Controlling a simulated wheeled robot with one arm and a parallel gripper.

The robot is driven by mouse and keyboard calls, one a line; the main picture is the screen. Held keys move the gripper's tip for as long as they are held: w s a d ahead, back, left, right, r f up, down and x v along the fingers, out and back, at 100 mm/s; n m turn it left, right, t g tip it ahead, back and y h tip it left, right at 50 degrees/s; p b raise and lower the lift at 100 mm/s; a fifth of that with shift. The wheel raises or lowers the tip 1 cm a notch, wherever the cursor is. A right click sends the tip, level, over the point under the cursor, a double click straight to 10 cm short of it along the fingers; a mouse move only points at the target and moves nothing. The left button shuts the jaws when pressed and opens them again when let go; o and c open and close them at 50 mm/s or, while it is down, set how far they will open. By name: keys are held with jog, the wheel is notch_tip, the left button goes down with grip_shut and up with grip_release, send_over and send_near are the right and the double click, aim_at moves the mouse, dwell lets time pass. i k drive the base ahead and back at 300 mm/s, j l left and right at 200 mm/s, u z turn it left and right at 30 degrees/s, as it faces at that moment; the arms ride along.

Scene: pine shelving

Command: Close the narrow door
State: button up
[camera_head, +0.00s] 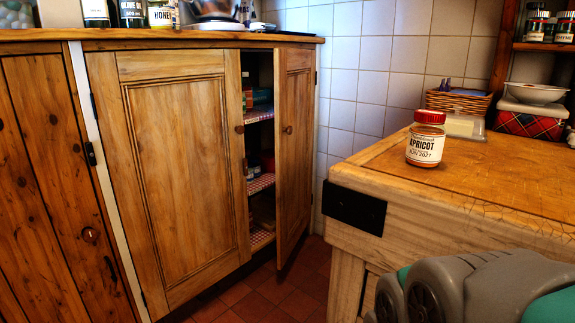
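The narrow door (295,165) is the right-hand pine door of the cupboard. It stands partly open, swung outward on its right-hand hinges, with a small round wooden knob (288,130) on its front. The wide door (180,175) to its left looks nearly or fully shut. Between the two doors a dark gap shows shelves (260,183) with checked edging and several packets. My gripper is not in view; only grey and teal parts of my arm show at the bottom right, well apart from the door.
A wooden butcher block (480,185) with an apricot jar (426,140) stands to the right of the cupboard, its corner near the narrow door. A basket (458,102) and a bowl (538,93) sit behind. Red tiled floor (265,295) is clear before the doors.

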aim_at(295, 69)
jog(key=i+j, duration=0.2)
jog(key=j, duration=0.2)
jog(key=i+j, duration=0.25)
jog(key=j, duration=0.15)
jog(key=i+j, duration=0.2)
jog(key=j, duration=0.15)
